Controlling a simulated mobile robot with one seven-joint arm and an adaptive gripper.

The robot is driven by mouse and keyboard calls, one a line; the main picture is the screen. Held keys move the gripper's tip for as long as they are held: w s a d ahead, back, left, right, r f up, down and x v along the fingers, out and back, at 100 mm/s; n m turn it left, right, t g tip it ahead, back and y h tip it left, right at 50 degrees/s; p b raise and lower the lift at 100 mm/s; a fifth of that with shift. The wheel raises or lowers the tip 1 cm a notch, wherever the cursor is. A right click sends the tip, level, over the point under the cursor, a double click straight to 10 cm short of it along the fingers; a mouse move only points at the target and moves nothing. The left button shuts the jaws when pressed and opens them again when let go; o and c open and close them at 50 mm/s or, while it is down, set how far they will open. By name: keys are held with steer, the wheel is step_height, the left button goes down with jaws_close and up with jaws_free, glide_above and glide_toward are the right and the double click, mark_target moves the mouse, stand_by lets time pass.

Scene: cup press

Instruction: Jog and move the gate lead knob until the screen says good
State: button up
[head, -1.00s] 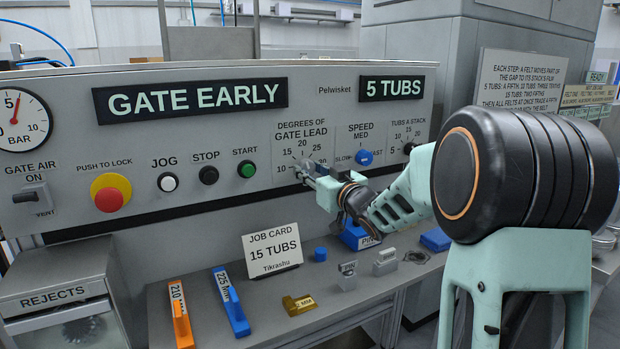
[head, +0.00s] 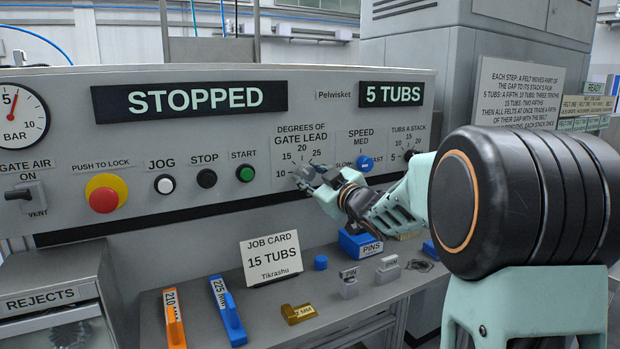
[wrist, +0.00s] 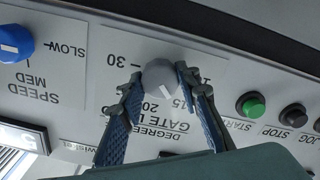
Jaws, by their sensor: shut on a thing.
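The grey gate lead knob (wrist: 159,74) sits between my gripper's two blue-padded fingers in the wrist view, which sees the panel upside down. My gripper (head: 308,174) is shut on this knob at the panel; it also shows in the wrist view (wrist: 156,83). The fingers partly cover the dial numbers, and I cannot read the exact setting. The main screen (head: 190,98) reads STOPPED. A smaller screen (head: 391,94) reads 5 TUBS. The white jog button (head: 164,184) is left of the stop button (head: 206,178), clear of my gripper.
The green start button (head: 245,173) lies between stop and the knob. The blue speed knob (head: 363,163) is close to the right. A red push-to-lock button (head: 104,200) is at left. A job card (head: 271,258) reading 15 TUBS stands on the shelf below among small parts.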

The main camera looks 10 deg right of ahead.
steer(key=o, duration=1.2)
steer(key=shift+c, duration=0.2)
steer(key=shift+s, duration=0.1)
steer(key=v, duration=1.2)
steer(key=shift+d, duration=0.15)
